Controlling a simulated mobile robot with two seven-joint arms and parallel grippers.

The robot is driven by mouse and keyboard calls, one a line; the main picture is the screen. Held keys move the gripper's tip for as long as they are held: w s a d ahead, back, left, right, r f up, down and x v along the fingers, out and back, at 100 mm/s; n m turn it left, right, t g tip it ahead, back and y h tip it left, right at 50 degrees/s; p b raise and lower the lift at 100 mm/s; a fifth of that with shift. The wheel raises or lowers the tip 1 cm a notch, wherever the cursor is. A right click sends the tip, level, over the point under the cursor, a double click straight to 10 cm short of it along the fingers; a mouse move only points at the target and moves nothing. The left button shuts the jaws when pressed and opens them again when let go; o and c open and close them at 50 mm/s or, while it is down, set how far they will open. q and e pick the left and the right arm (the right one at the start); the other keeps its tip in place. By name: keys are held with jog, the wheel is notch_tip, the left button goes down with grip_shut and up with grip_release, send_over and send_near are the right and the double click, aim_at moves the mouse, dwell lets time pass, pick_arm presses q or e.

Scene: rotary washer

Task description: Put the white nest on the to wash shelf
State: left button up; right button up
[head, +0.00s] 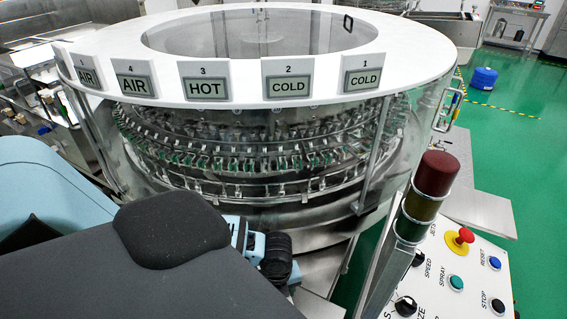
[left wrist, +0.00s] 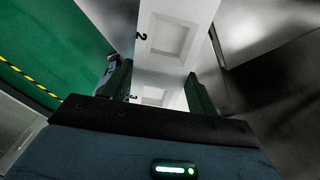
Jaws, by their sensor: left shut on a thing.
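The white nest (left wrist: 172,38) fills the upper middle of the left wrist view. It is a long pale piece with square recesses. My left gripper (left wrist: 158,88) has one dark finger on each side of it and is shut on it. In the head view my left arm comes in from the left and covers the lower left; the nest cannot be made out there. No shelf marked "to wash" can be read in either view. My right gripper is not in view.
The round washer (head: 255,160), with its white ring and HOT, COLD and AIR signs, stands in front of me. A control panel (head: 440,275) with buttons and a signal light (head: 427,195) is at lower right. Green floor (head: 500,150) is open at right, with a blue object (head: 484,78).

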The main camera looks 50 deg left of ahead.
pick_arm(q)
jog(key=shift+w+d, duration=0.1)
jog(key=shift+w, duration=0.15)
jog(key=shift+w+d, duration=0.1)
jog(key=shift+w, duration=0.15)
jog(key=shift+w+d+f, duration=0.15)
jog(key=shift+w+f, duration=0.15)
jog(key=shift+f, duration=1.65)
jog(key=o, duration=1.1)
